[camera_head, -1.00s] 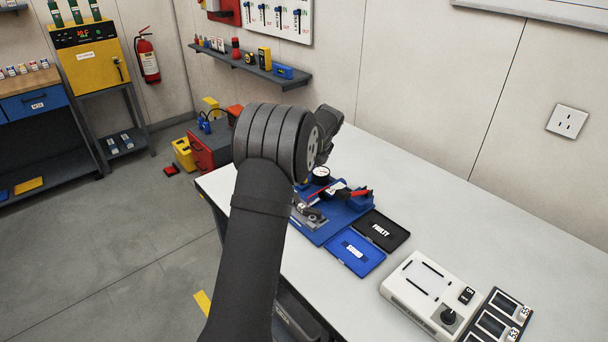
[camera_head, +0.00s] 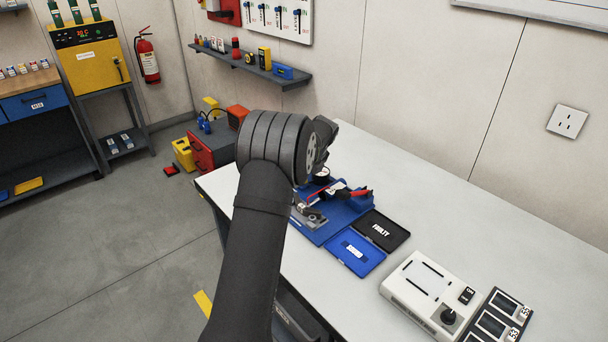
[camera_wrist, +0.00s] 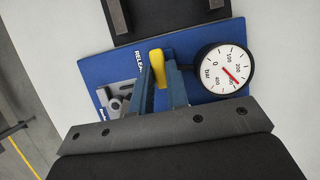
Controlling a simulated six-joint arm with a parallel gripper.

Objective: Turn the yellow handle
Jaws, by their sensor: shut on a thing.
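The yellow handle (camera_wrist: 158,66) shows in the wrist view, on the blue base plate (camera_wrist: 97,68) beside the lettering that reads in part "RELEA". My gripper (camera_wrist: 160,72) reaches in from the bottom of that view, and its two fingers are shut on the yellow handle. A round white pressure gauge (camera_wrist: 223,69) with a red needle is just right of the fingers. In the head view the blue plate (camera_head: 340,222) lies on the white bench. There my arm hides the gripper and the handle.
A black tray marked FAULTY (camera_head: 378,230) and a blue tray (camera_head: 354,252) lie at the plate's front edge. A white control box (camera_head: 428,290) stands farther right on the bench. The bench behind the plate (camera_head: 420,185) is clear.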

